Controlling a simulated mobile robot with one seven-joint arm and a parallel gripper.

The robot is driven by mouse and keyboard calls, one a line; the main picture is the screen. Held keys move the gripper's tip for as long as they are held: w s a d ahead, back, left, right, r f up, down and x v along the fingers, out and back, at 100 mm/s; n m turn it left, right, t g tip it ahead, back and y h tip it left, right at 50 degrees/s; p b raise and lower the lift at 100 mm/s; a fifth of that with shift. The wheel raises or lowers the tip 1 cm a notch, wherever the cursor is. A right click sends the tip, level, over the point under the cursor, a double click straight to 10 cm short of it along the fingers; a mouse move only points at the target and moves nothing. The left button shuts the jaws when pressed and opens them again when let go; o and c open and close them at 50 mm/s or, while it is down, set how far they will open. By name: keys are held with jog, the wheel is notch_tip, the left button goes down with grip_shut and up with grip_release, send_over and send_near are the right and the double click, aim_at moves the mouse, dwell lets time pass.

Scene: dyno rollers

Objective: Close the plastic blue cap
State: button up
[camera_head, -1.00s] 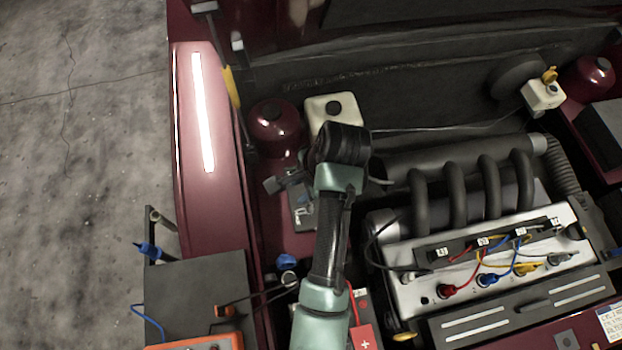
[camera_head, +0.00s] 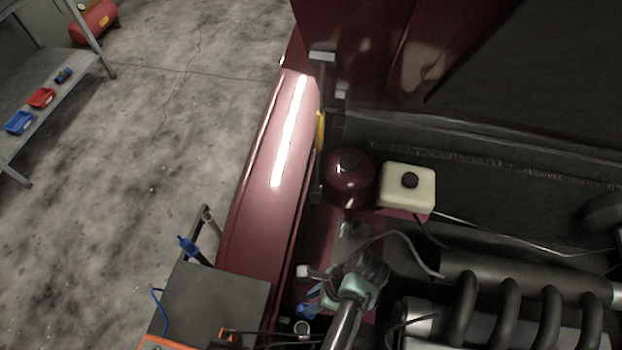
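The blue plastic cap (camera_head: 306,311) is at the lower middle of the head view, in the gap between the car's fender and the engine. A pale round opening (camera_head: 302,328) shows just below it. The cap looks raised off this opening, but it is small and partly hidden. My gripper (camera_head: 308,281) is just above the cap, pointing left, with my arm coming from the lower right. I cannot tell whether it touches the cap, or how far apart its fingers are.
A dark red round reservoir (camera_head: 348,180) and a white tank (camera_head: 408,188) with a black lid stand behind my gripper. Black engine pipes (camera_head: 510,310) are to the right. A dark cart (camera_head: 215,300) with cables stands at the lower left. Open floor lies farther left.

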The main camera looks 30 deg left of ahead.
jog(key=shift+a+f, duration=0.15)
jog(key=shift+f, duration=0.35)
grip_shut()
dwell(1.2)
